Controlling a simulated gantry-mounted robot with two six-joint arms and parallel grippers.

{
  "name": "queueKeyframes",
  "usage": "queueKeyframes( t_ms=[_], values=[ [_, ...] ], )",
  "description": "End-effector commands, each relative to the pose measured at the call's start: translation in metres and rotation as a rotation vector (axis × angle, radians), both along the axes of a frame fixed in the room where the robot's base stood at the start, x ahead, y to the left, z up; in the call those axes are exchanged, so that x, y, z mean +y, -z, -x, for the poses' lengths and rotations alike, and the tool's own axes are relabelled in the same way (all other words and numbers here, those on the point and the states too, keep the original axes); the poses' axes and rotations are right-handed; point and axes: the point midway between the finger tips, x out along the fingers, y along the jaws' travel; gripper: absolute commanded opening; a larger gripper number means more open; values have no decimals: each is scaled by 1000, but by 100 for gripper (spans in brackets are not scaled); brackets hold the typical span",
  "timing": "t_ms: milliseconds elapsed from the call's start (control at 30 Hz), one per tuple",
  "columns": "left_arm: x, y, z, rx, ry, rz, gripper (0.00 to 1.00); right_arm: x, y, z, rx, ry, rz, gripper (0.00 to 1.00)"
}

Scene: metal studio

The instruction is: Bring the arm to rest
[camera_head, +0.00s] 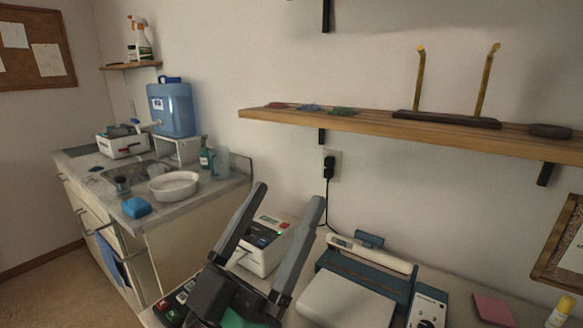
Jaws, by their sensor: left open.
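My left gripper (288,193) rises from the bottom of the head view with its two long grey fingers pointing up. The fingers are wide apart and nothing is held between them. They stand in front of a small white device (264,250) with a dark panel on the bench, hiding part of it. The dark body of the gripper is at the bottom edge, with a green patch below it. My right gripper is not in view.
A blue and white machine (345,297) stands right of the gripper. A wooden shelf (385,124) with two upright rods runs above. Left is a counter with a sink, white bowl (174,186) and blue water container (172,108). A pink pad (493,309) lies at right.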

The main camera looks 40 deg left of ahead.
Motion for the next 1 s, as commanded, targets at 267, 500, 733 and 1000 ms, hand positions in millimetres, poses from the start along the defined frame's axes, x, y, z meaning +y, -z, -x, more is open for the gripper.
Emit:
queueKeyframes(
  t_ms=[267,500,733,1000],
  values=[
    [-45,-87,25,-143,100,-117,95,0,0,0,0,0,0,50],
    [-44,-88,25,-143,99,-118,95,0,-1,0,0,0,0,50],
    [-44,-134,25,-144,98,-117,95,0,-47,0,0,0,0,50],
    [-44,-266,25,-144,98,-117,95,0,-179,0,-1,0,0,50]
  ],
)
